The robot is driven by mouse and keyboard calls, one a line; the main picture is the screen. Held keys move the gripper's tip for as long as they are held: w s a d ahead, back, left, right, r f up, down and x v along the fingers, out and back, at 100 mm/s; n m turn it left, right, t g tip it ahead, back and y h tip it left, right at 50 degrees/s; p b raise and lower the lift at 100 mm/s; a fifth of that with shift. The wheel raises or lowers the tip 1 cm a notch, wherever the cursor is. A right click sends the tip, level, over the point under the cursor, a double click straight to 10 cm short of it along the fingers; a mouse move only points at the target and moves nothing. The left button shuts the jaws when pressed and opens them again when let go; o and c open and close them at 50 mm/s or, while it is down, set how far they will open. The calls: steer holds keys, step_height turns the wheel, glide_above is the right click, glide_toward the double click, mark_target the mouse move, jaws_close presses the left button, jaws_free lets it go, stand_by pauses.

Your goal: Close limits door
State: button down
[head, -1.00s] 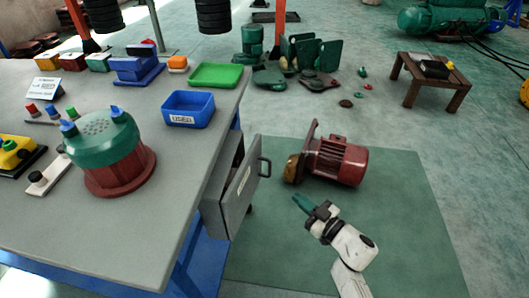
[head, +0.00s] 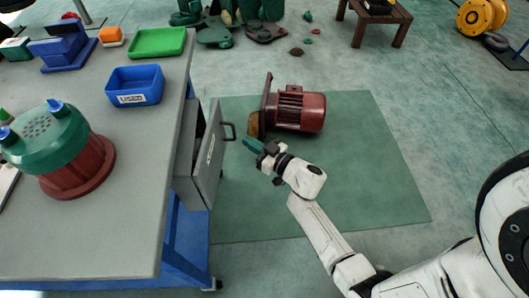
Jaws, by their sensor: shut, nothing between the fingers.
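The grey limits door (head: 208,158), with a white label and a dark bar handle (head: 229,131), stands out from the end of the workbench (head: 90,228). A dark gap shows between it and the bench side. My gripper (head: 252,145), with green fingertips, is to the right of the door and just right of the handle in the picture. Its fingers are shut and empty, pointing left toward the door. A small gap shows between the fingertips and the handle, though the depth between them is hard to judge.
A dark red motor (head: 297,109) lies on the green floor mat (head: 365,185) just behind my gripper. A blue bin (head: 135,86), a green tray (head: 158,42) and a green-topped red housing (head: 65,150) stand on the bench. The mat's right side is clear.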

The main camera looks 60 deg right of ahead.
mark_target(222, 129)
steer(key=w, duration=0.3)
steer(key=shift+w+d+b, duration=0.15)
steer(key=shift+w+b, duration=0.1)
steer(key=shift+b, duration=0.1)
steer(key=shift+w+a+p, duration=0.15)
steer(key=shift+w+a, duration=0.1)
steer(key=shift+w, duration=0.75)
steer(key=shift+w+a+p, duration=0.15)
steer(key=shift+w+a, duration=0.1)
steer(key=shift+w, duration=0.75)
steer(key=shift+r, duration=0.1)
